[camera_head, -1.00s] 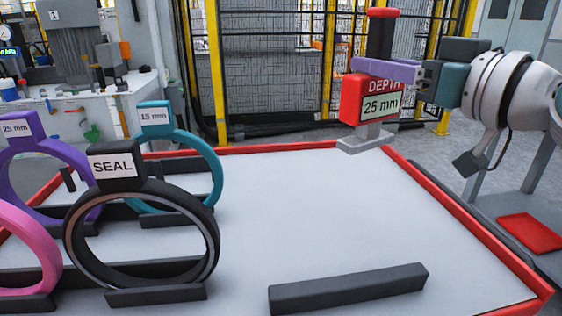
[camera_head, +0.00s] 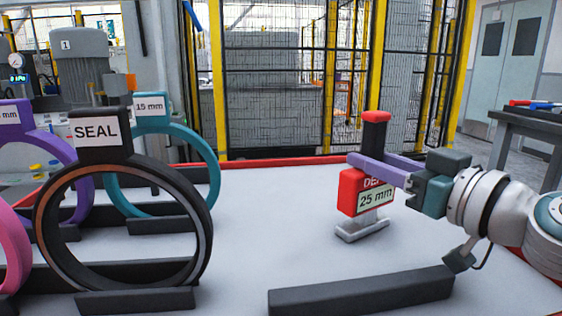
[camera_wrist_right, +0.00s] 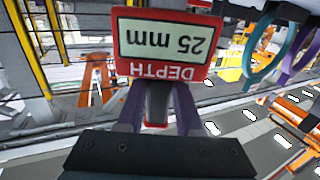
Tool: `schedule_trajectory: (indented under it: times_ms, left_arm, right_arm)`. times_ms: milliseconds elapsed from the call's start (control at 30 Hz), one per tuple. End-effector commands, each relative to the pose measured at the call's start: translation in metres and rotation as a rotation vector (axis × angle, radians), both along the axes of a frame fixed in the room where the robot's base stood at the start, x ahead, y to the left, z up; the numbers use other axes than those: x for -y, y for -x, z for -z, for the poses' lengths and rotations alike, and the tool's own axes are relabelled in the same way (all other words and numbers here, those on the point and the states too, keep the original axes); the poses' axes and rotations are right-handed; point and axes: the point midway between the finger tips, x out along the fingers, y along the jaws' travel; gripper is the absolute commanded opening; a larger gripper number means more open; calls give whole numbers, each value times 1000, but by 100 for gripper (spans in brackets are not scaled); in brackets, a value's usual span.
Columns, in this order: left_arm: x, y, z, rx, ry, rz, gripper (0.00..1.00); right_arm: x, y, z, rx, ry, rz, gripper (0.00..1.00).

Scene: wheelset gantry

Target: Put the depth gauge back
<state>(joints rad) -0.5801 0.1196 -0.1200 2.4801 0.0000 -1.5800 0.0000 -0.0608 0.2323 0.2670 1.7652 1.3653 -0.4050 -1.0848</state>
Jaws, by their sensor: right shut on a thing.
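The depth gauge (camera_head: 361,194) is red with a black stem, a red top cap and a grey foot, and its display reads 25 mm. My right gripper (camera_head: 370,158) is shut on it, with purple fingers around the stem. The gauge is upright, low over the right part of the white tabletop; I cannot tell whether its foot touches the surface. In the right wrist view the gauge (camera_wrist_right: 165,45) appears upside down between the fingers (camera_wrist_right: 158,105). My left gripper is not in view.
A black SEAL ring (camera_head: 50,215), a teal 15 mm ring (camera_head: 213,180), a purple ring (camera_head: 80,185) and a pink ring stand at left. A dark bar (camera_head: 360,292) lies in front. The white tabletop (camera_head: 270,220) is clear between. A red rim (camera_head: 260,162) edges the back.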

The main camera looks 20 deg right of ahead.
Motion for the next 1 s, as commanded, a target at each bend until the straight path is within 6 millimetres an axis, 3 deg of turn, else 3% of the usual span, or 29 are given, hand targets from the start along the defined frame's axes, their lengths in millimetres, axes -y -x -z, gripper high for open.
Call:
schedule_trajectory:
  times_ms: [200,233,467,800,1000]
  left_arm:
    - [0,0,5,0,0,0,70]
    - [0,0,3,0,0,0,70]
    - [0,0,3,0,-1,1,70]
    - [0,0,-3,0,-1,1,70]
    - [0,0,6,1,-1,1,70]
  right_arm:
    - [0,0,3,3,2,0,0]
    - [0,0,2,0,1,0,38]
    - [0,0,2,0,1,-1,64]
    - [0,0,-4,0,0,0,65]
    - [4,30,3,-3,5,-1,65]
